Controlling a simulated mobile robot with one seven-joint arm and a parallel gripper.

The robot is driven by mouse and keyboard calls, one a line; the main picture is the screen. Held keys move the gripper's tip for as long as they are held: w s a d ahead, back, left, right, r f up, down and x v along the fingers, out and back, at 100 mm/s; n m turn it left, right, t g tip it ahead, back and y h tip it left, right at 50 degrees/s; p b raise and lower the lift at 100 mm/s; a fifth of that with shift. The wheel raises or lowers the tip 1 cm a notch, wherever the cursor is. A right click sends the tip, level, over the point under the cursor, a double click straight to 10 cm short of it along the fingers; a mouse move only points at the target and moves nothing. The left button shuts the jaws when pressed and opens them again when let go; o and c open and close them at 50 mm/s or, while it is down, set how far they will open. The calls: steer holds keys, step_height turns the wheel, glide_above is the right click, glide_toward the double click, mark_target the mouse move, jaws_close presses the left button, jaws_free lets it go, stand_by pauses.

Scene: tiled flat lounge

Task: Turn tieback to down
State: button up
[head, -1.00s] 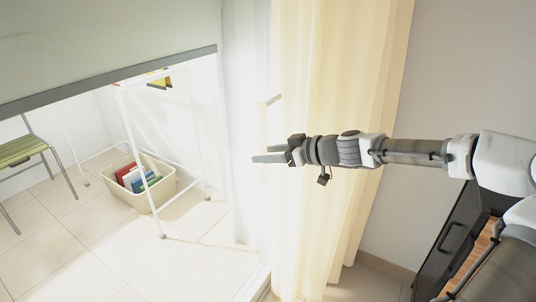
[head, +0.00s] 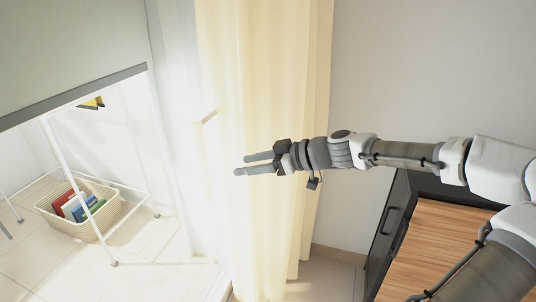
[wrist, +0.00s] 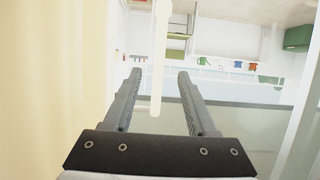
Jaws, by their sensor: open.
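The tieback looks like a cream bar (head: 208,117) at the left edge of the yellow curtain (head: 262,70), tilted slightly in the head view. My gripper (head: 241,165) is open and empty, in front of the curtain, below and right of the tieback in that view. In the wrist view the tieback is a pale upright bar (wrist: 160,60) with a rounded lower end. It shows between the two fingers of my gripper (wrist: 160,74), with gaps on both sides. How far it lies from the fingertips in depth I cannot tell.
A white rack (head: 105,187) and a cream basket (head: 84,223) holding books stand on the tiled floor at left. A dark cabinet with a wooden top (head: 440,240) stands at right. The curtain hangs close beside my gripper, left in the wrist view.

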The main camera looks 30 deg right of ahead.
steer(key=p+v, duration=0.1)
steer(key=v, duration=0.4)
steer(key=shift+r, duration=0.1)
stand_by(0.4)
